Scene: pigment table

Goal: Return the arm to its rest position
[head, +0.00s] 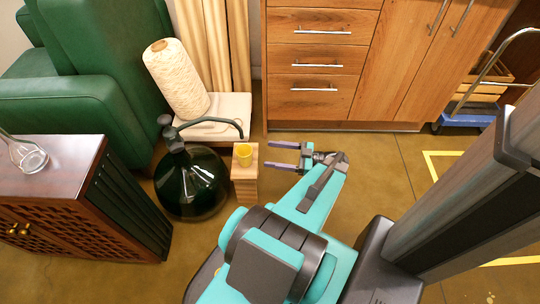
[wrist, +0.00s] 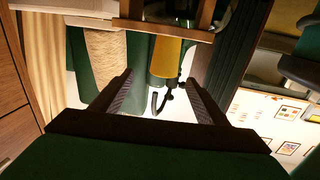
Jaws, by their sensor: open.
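My gripper (head: 270,155) is open, its two fingers pointing left in the head view. A small yellow cup (head: 244,151) stands upright on a wooden block stand (head: 245,185) just left of the fingertips. Nothing shows between the fingers there. In the wrist view, which looks upside down, the open gripper (wrist: 159,78) frames the yellow cup (wrist: 167,58) beyond its tips. The stand (wrist: 165,31) is at the top of that view. My arm reaches out over the floor.
A dark glass jug (head: 190,185) with a curved tube stands left of the stand. Behind are a yarn cone (head: 177,78) and a green armchair (head: 70,90). A dark cabinet (head: 65,150) stands left, wooden drawers (head: 318,60) at the back. Open floor (head: 390,165) lies right.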

